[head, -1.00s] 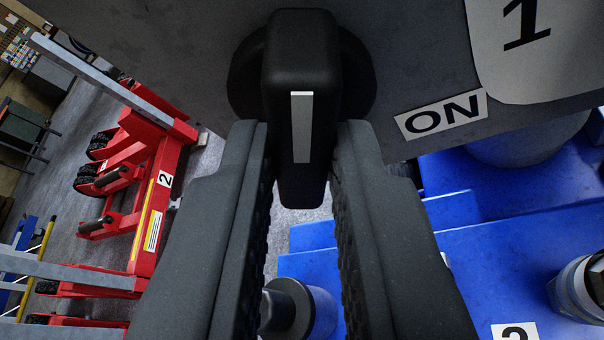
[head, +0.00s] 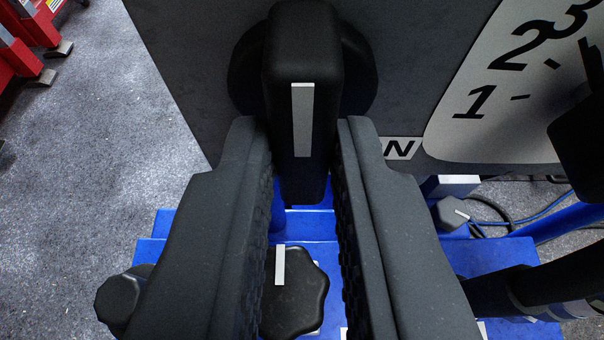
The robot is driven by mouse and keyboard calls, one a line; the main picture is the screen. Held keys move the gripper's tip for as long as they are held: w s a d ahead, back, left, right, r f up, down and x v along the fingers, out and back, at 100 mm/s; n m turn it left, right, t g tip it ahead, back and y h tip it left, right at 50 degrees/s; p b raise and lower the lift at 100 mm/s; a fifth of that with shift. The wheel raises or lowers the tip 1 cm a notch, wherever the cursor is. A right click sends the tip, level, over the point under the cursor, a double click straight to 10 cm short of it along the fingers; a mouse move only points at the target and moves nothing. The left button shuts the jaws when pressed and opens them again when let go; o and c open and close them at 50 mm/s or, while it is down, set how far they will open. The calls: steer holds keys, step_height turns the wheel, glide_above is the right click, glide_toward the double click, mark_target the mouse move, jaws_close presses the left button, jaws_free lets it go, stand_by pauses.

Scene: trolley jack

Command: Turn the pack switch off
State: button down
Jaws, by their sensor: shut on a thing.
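The pack switch (head: 302,120) is a black bar-shaped handle with a white line on a round black base, mounted on a dark grey panel (head: 190,60). My gripper (head: 303,150) has one finger on each side of the handle and is shut on it. The handle lies straight along the fingers in the head view. A white label (head: 402,149) beside the right finger shows a letter N; the rest of it is hidden by the finger.
A white numbered scale (head: 470,130) and a black knob (head: 583,130) are at the right. A lobed black knob (head: 292,295) shows between the fingers over blue metal (head: 190,225). Another black knob (head: 120,300) is at lower left. Grey floor (head: 80,170) is open at left.

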steer(key=shift+f, duration=0.1)
stand_by(0.3)
steer(key=c, duration=1.4)
jaws_free()
steer(key=b+v, duration=0.2)
steer(key=v, duration=1.1)
steer(key=shift+s+r, duration=0.25)
steer(key=shift+s, duration=0.05)
